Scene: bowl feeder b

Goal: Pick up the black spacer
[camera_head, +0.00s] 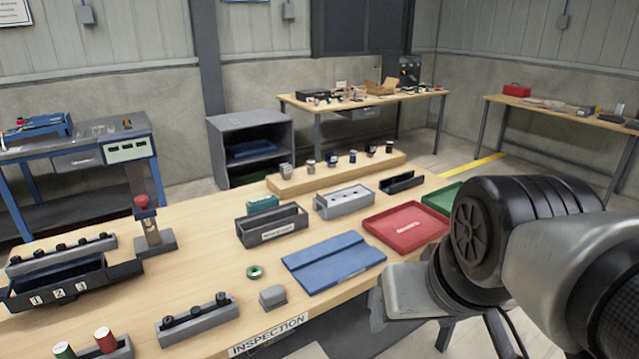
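No single part stands out clearly as the black spacer. Small black pieces (195,311) stand upright in a row in a grey block near the table's front edge. More small dark pieces (55,246) stand in a longer grey rack at the far left. They are too small to tell which is a spacer. My arm comes in from the right, and its light grey end part (408,287) is over the table's front right edge, to the right of the blue mat. I cannot make out fingers or anything held. The arm is well apart from the black pieces.
A green ring (254,271) and a grey block (272,296) lie near a blue mat (308,270). A red tray (378,233), dark bin (243,233), grey fixture (322,207) and red-topped post (143,225) stand around. Bare wood (200,270) shows at centre left.

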